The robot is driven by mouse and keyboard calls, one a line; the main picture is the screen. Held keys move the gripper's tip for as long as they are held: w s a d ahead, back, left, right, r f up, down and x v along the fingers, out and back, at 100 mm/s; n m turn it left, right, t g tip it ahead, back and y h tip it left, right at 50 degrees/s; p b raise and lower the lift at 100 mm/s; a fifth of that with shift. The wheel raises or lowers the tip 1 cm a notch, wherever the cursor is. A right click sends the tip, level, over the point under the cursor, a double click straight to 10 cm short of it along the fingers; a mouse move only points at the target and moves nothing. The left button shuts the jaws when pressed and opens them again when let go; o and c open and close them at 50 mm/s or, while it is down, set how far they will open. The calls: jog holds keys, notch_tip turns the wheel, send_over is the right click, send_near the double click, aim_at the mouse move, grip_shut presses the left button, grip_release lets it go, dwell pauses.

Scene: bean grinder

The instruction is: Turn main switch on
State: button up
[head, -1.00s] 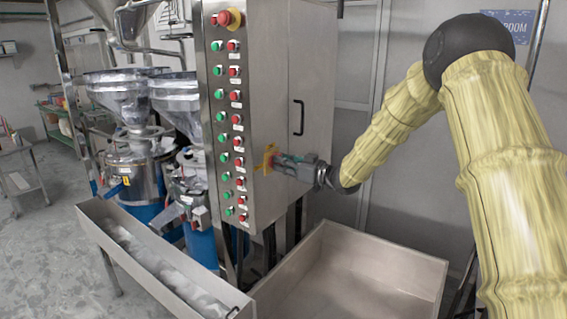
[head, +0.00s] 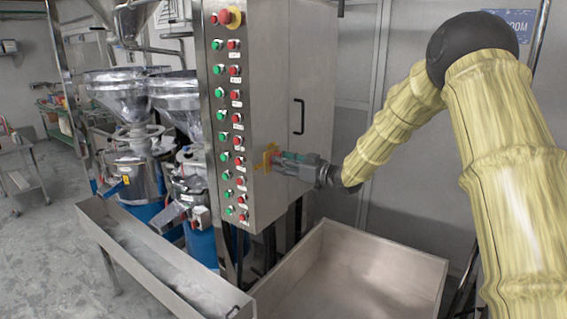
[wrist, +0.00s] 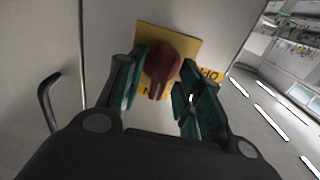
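The main switch is a red rotary knob (wrist: 161,66) on a square yellow plate (wrist: 180,38), on the side face of the steel control cabinet. In the wrist view the knob's handle points down toward my gripper, slightly left. My gripper (wrist: 160,88) is open, with one teal-padded finger on each side of the knob; I cannot tell whether either finger touches it. In the head view my gripper (head: 278,162) reaches the cabinet's side from the right. The yellow plate (head: 266,158) shows there, but the fingers mostly hide the knob.
The cabinet (head: 262,90) carries a column of green and red buttons and a red emergency button (head: 225,17) on its front. A black door handle (head: 299,117) sits above my gripper. A steel bin (head: 345,270) stands below; grinders (head: 135,170) stand left.

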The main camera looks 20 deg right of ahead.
jog(key=v, duration=1.1)
jog(key=shift+s+d, duration=0.15)
jog(key=shift+d, duration=0.1)
jog(key=s+a+f+m+g+h+b, duration=0.1)
jog(key=s+a+f+m+g+h, duration=0.3)
jog(key=f, duration=1)
jog(key=s+a+f+t+h+b, duration=0.15)
jog(key=s+f, duration=0.45)
jog(key=f, duration=0.7)
jog(key=s+a+f+m+g+h+b, duration=0.15)
jog(key=s+a+f, duration=0.3)
jog(key=f, duration=0.95)
jog(key=s+f+g+h+b, duration=0.1)
jog(key=s+f+g, duration=0.2)
jog(key=s+f, duration=0.4)
jog(key=s+a+f+m+g+h+b, duration=0.1)
jog(key=s+f+g, duration=0.2)
jog(key=s, duration=1.6)
jog(key=s+a+f+m+g+h+b, duration=0.1)
jog(key=s+f+g, duration=0.3)
jog(key=s+f, duration=0.6)
jog(key=s+h, duration=0.1)
jog(key=s, duration=0.2)
jog(key=shift+s+f, duration=0.4)
